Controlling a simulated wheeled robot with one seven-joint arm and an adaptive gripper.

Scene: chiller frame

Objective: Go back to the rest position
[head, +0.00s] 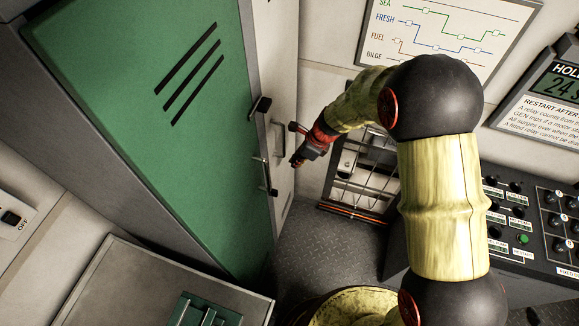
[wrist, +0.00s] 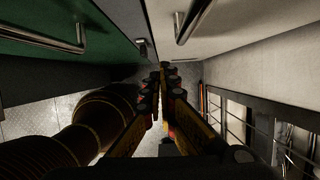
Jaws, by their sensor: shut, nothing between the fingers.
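My gripper (head: 297,162) is in the middle of the head view, at the end of my yellow-sleeved arm. It points left and down, close in front of the white door (head: 283,62) of the tall cabinet. In the wrist view my gripper (wrist: 161,76) has its two fingers together, shut and empty. The door's bar handle (head: 277,137) is just left of the gripper in the head view. A bar handle (wrist: 192,22) also shows above the fingers in the wrist view. I cannot tell whether the gripper touches the door or handle.
A wire rack (head: 362,172) stands behind my arm, and a control panel (head: 535,215) is at right. A grey-topped surface (head: 120,275) is at lower left. Bare floor (head: 325,240) shows between cabinet and panel.

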